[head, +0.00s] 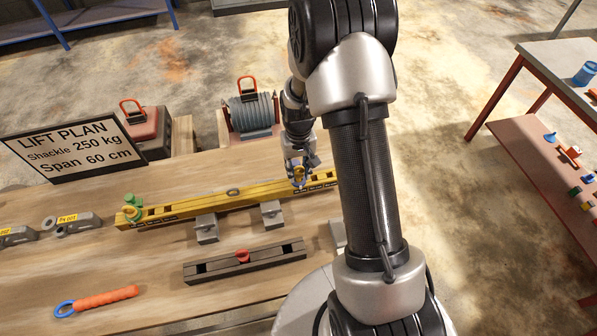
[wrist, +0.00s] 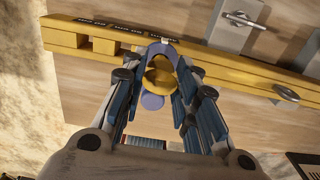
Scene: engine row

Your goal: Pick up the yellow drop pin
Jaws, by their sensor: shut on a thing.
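My gripper (head: 300,175) is at the right part of the yellow beam (head: 240,198), close against its back side. In the wrist view my gripper (wrist: 158,85) is shut on the yellow drop pin (wrist: 158,76), a round yellow piece between the blue finger pads. A blue-grey rounded piece (wrist: 153,101) shows just below the pin, and another blue-grey curved part shows above it at the beam edge. The beam also crosses the wrist view (wrist: 215,62). I cannot tell whether the pin is clear of the beam.
A green shackle (head: 134,207) sits at the beam's left end. Grey blocks (head: 206,228) support the beam. A dark slotted bar (head: 215,270) and an orange-handled tool (head: 105,298) lie in front. The lift plan sign (head: 73,147), red case (head: 145,132) and cable drum (head: 252,112) stand behind.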

